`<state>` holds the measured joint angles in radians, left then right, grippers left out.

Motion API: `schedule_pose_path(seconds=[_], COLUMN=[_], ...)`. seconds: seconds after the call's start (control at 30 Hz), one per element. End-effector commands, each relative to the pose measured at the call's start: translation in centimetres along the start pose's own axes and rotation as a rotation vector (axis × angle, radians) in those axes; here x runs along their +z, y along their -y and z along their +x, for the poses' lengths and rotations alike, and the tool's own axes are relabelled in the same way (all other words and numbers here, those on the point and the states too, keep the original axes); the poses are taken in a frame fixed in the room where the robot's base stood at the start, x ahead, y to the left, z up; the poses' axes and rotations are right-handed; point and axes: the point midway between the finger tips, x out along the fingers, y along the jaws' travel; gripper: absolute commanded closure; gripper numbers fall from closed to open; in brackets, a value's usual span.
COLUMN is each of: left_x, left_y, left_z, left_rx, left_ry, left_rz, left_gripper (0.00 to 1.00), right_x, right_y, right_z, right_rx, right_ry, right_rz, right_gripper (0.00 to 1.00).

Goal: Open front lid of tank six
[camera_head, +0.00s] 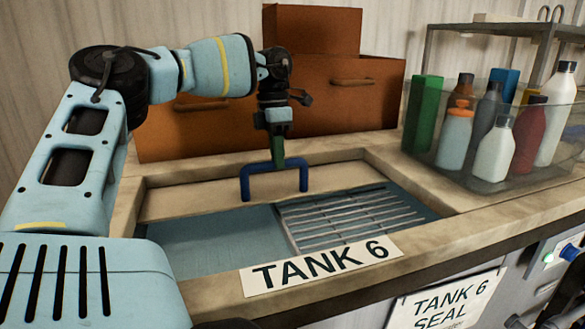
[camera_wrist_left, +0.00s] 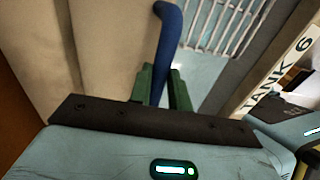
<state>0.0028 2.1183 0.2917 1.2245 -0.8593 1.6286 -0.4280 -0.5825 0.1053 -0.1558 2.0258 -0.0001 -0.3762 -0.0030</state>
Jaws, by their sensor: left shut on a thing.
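The tank six opening, labelled TANK 6 (camera_head: 321,264), is in the middle of the head view. A pale beige lid panel (camera_head: 190,200) lies along its back part. A blue U-shaped handle (camera_head: 294,170) stands at this panel; it also shows in the left wrist view (camera_wrist_left: 167,45). My left gripper (camera_head: 277,160) is shut on the handle's crossbar, its green fingers (camera_wrist_left: 160,88) on either side of it. In front of the panel the opening is uncovered, showing a blue-grey surface (camera_head: 215,245) and a metal grating (camera_head: 350,220).
A clear bin (camera_head: 525,170) with several bottles stands on the counter at right, before a metal rack (camera_head: 500,30). Brown drawer boxes (camera_head: 345,95) stand behind the tank. A TANK 6 SEAL sign (camera_head: 445,303) and control panel (camera_head: 555,265) are on the front.

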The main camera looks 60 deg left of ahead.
Motion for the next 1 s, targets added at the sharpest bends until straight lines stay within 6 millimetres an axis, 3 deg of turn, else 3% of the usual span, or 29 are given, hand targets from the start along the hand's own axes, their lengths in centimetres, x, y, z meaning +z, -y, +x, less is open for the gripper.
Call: schedule_pose_path(seconds=[0.3,0.8,0.83,1.0], left_x=[-0.8,-0.9,-0.9,-0.9], left_y=[-3.0,-3.4,-3.4,-3.5], left_z=[-0.7,-0.8,-0.8,-0.8], left_rx=[0.004,0.003,0.003,0.002], left_ry=[0.001,0.003,0.003,0.002], left_rz=[-0.001,0.001,0.001,0.001], left_gripper=[1.0,1.0,0.77,0.59], right_x=[0.2,0.6,0.6,0.6], right_y=[0.0,0.0,0.0,0.0], right_z=[0.1,0.2,0.2,0.2], right_rx=[-0.001,-0.001,-0.001,-0.001], right_ry=[0.002,0.011,0.011,0.011], right_rz=[0.001,0.002,0.002,0.002], right_gripper=[0.64,0.64,0.64,0.64])
